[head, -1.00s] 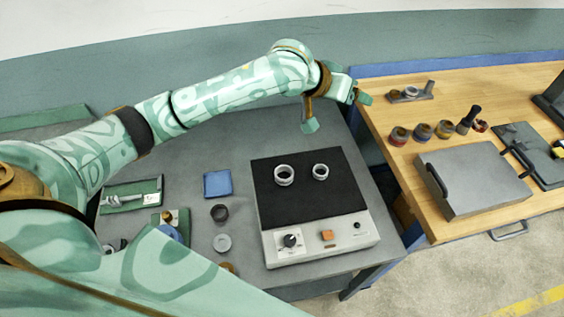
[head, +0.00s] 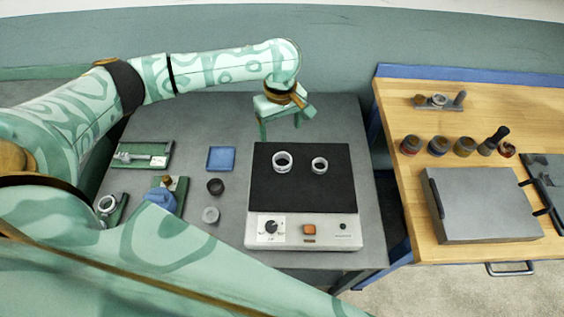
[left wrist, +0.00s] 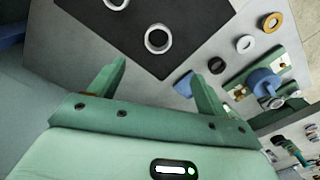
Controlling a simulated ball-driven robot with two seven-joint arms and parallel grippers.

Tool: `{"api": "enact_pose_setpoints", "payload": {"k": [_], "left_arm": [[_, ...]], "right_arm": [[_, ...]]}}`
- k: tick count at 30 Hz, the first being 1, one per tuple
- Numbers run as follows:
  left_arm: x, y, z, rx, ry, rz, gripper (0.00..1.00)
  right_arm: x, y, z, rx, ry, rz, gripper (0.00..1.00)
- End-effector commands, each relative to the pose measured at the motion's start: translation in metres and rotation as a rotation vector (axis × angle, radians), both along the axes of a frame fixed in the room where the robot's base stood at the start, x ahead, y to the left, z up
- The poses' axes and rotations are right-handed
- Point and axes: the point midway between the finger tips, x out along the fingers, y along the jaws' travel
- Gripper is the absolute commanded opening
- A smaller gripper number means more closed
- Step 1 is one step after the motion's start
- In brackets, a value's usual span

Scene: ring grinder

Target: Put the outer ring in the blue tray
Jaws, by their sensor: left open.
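Two metal rings stand on the black plate of the grinder. The larger one, which I take as the outer ring (head: 282,162), is on the left; the smaller ring (head: 319,165) is on the right. In the left wrist view the larger ring (left wrist: 158,39) lies beyond the fingertips. The blue tray (head: 221,159) is a small, empty-looking square on the grey table, left of the plate; it also shows in the left wrist view (left wrist: 184,85), partly behind a finger. My left gripper (head: 282,124) is open and empty, pointing down behind the plate's far edge. My right gripper is not in view.
The grinder's control panel (head: 302,231) faces the near side. A dark ring (head: 215,186) and a grey ring (head: 210,214) lie below the tray. Green fixtures (head: 143,155) stand at left. A wooden bench (head: 400,100) with jars and a grey case (head: 484,205) is at right.

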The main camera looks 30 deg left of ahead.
Motion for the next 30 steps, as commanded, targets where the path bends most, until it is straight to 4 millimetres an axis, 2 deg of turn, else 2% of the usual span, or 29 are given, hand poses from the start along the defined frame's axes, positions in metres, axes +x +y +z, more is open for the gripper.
{"api": "enact_pose_setpoints", "payload": {"k": [1, 3, 9, 17, 25, 30], "left_arm": [[-0.001, -0.001, -0.018, -0.001, 0.004, -0.001, 0.77], [-0.001, -0.001, -0.038, -0.001, 0.004, -0.001, 0.77], [0.000, -0.001, -0.080, 0.000, 0.001, -0.002, 0.77], [0.000, -0.001, -0.098, -0.001, -0.001, -0.004, 0.77], [0.000, -0.003, -0.141, -0.001, 0.001, -0.003, 0.77], [0.001, -0.003, -0.144, -0.002, -0.002, -0.004, 0.77]], "right_arm": [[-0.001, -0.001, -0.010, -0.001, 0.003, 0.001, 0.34], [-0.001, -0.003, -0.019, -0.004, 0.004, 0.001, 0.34], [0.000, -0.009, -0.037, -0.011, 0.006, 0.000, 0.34], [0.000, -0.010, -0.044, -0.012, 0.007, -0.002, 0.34], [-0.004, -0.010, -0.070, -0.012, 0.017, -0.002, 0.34], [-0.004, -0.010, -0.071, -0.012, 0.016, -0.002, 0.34]]}}
